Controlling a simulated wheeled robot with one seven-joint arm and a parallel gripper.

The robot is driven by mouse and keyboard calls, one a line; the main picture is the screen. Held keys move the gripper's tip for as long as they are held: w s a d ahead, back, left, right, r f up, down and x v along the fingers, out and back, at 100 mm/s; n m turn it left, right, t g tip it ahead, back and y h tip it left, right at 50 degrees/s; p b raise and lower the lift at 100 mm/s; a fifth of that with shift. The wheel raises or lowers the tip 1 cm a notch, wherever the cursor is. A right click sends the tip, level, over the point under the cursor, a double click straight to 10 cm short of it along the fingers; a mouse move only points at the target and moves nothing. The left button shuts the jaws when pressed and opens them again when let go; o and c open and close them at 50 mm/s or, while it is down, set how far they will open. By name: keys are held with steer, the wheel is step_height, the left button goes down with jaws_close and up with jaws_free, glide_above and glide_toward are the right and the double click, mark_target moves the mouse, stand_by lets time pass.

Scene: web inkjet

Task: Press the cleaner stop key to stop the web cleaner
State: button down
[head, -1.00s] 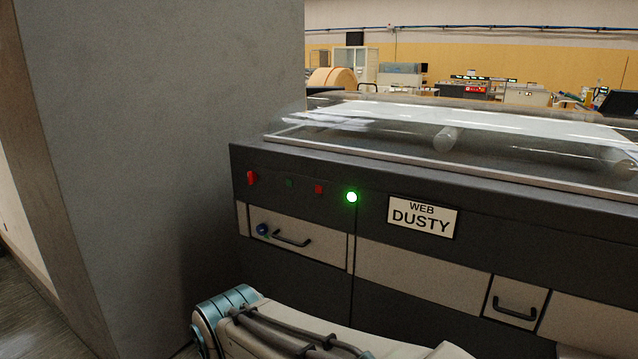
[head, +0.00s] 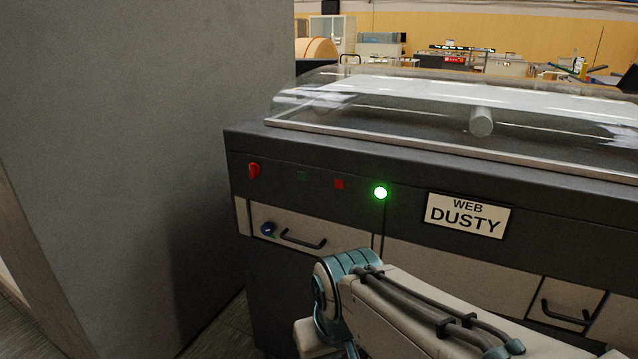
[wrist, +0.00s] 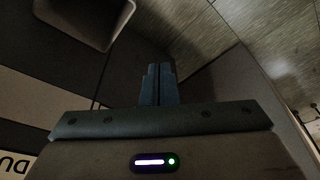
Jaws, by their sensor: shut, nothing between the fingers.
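The web cleaner (head: 300,215) is a dark machine with a clear curved cover. The keys bear no readable labels, so I cannot tell by text which is the stop key. My gripper (wrist: 158,70) shows only in the wrist view, its two fingers together and empty. No panel key shows there. In the head view my arm is low, in front of the machine.
A sign reading "WEB DUSTY" (head: 467,215) is right of the lamp. A large grey wall or cabinet (head: 130,150) stands close on the left. A white web (head: 480,98) runs under the clear cover (head: 330,93).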

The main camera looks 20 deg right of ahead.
mark_target(339, 184)
steer(key=w+d+r+n+t+b, duration=0.1)
steer(key=w+d+t+b, duration=0.1)
steer(key=w+t, duration=0.4)
steer(key=w+d+r+n+t+b, duration=0.2)
steer(key=w+d+t, duration=0.3)
steer(key=w, duration=1.2)
steer(key=w+d+r+n+t+h+b, duration=0.1)
steer(key=w+d+n+t+b, duration=0.1)
steer(key=w+d+t, duration=0.2)
steer(key=w+t, duration=0.3)
steer(key=w, duration=0.4)
steer(key=shift+w+d+r, duration=0.15)
steer(key=shift+w+r, duration=0.05)
steer(key=shift+r, duration=0.15)
steer(key=shift+w+d+p, duration=1.2)
steer(key=shift+w+d, duration=1.85)
steer(key=shift+d, duration=0.1)
